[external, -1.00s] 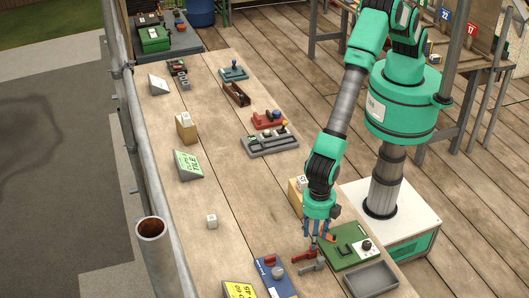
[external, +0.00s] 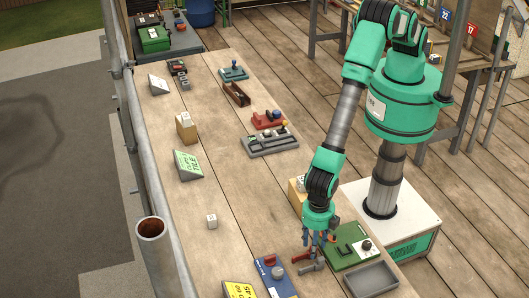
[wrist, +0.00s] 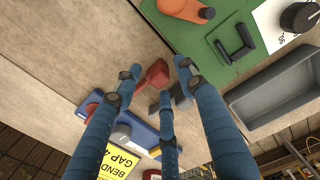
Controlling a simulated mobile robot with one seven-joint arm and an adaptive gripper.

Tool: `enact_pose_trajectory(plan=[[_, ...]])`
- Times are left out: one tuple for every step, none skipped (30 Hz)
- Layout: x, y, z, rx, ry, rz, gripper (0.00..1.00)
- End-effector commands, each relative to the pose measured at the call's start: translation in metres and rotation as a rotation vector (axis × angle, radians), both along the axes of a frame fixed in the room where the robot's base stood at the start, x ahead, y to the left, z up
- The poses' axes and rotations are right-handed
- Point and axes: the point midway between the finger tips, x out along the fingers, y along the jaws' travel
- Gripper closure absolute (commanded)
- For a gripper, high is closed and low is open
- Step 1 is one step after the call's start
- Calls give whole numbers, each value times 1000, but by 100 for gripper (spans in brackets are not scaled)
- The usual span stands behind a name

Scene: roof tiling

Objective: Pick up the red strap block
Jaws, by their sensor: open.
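The red strap block (external: 301,257) lies on the workbench, left of the green board, beside a dark grey piece (external: 312,267). In the wrist view the red block (wrist: 154,76) shows between the blue fingers, with the grey piece (wrist: 181,92) just right of it. My gripper (external: 316,243) is over this pair with its fingers spread and nothing held. It also shows in the wrist view (wrist: 158,79). The fingers partly cover the pieces, and I cannot tell whether any fingertip touches the red block.
The green board (external: 349,243) with a black handle and knob is to the right, with a grey tray (external: 373,279) in front. A blue board (external: 274,277) and a yellow sign (external: 238,290) are to the left. The bench middle is mostly clear, except for a small white cube (external: 212,221).

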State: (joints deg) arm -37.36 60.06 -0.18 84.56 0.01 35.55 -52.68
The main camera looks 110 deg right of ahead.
Motion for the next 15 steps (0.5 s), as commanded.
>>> enact_pose_trajectory(plan=[[0,0,0,0,0,0,59],[0,0,0,0,0,0,59],[0,0,0,0,0,0,59],[0,0,0,0,0,0,59],[0,0,0,0,0,0,59],[0,0,0,0,0,0,67],[0,0,0,0,0,0,73],[0,0,0,0,0,0,79],[0,0,0,0,0,0,87],[0,0,0,0,0,0,93],[0,0,0,0,0,0,99],[0,0,0,0,0,0,100],[0,0,0,0,0,0,100],[0,0,0,0,0,0,100],[0,0,0,0,0,0,100]])
